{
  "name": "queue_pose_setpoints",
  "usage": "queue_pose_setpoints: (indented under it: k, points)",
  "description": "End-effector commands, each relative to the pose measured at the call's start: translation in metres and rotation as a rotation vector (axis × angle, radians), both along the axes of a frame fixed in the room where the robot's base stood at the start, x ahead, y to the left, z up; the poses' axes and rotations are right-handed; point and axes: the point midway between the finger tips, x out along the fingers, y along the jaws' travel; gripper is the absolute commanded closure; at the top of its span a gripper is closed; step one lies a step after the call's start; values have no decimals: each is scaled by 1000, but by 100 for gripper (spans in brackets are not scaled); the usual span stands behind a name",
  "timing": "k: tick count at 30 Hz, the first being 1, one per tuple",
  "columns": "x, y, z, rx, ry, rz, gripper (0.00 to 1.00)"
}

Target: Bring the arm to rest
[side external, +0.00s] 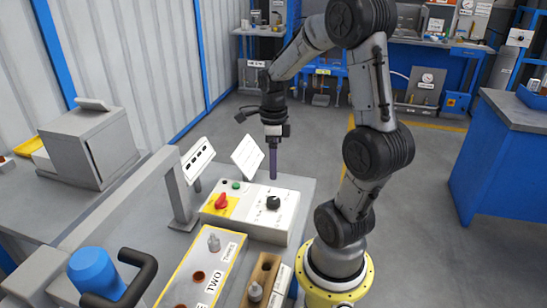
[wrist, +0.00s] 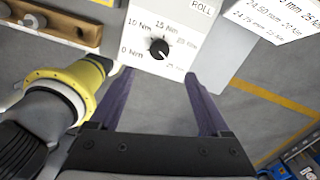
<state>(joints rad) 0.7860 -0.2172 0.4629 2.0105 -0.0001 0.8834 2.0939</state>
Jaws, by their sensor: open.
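My gripper (side external: 273,176) hangs upright with its purple fingers pointing down, above the back part of a white control box (side external: 258,212). In the wrist view my gripper (wrist: 158,76) shows two purple fingers spread well apart with nothing between them. A black dial (wrist: 159,48) with a Nm scale shows beyond the fingertips in that view. In the side view the dial (side external: 273,203) sits on top of the box, below and in front of the fingers. The fingers look clear of the box.
A red knob (side external: 221,201) on a yellow plate is on the box. Near it stand a white sign (side external: 248,157) and a grey post with a label panel (side external: 198,160). Open floor is at right.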

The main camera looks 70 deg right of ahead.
Motion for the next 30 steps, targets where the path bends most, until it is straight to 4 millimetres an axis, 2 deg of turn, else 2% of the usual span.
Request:
queue_pose_setpoints:
  k: [6, 22, 26, 30]
  points:
    - [0, 0, 13, 0, 0, 0, 19]
    - [2, 2, 14, 0, 0, 10, 19]
    - [17, 16, 26, -28, -30, 84, 19]
    - [34, 56, 56, -89, -112, 251, 19]
